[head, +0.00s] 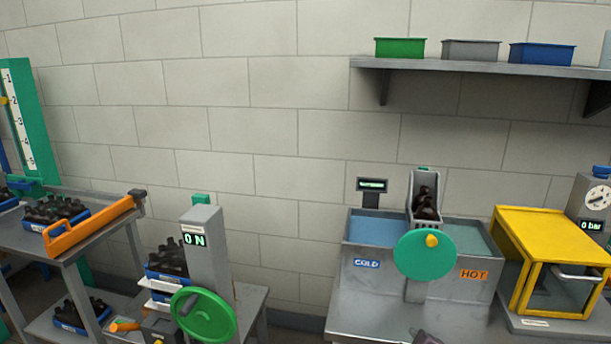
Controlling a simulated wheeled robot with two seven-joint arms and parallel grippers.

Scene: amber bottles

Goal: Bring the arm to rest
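Neither of my grippers can be made out in the head view. A small dark shape (427,338) shows at the bottom edge in front of the sink unit; I cannot tell what it is. Dark amber bottles (424,203) sit in a grey holder (411,215) between the basins marked COLD and HOT. More dark bottles stand in a blue crate (57,212) on the left cart and in stacked crates (166,272) beside the grey post.
A teal disc (425,255) fronts the sink unit (372,297). A yellow-framed cabinet (553,240) and a gauge box (593,205) stand right. A wall shelf (480,67) holds several bins.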

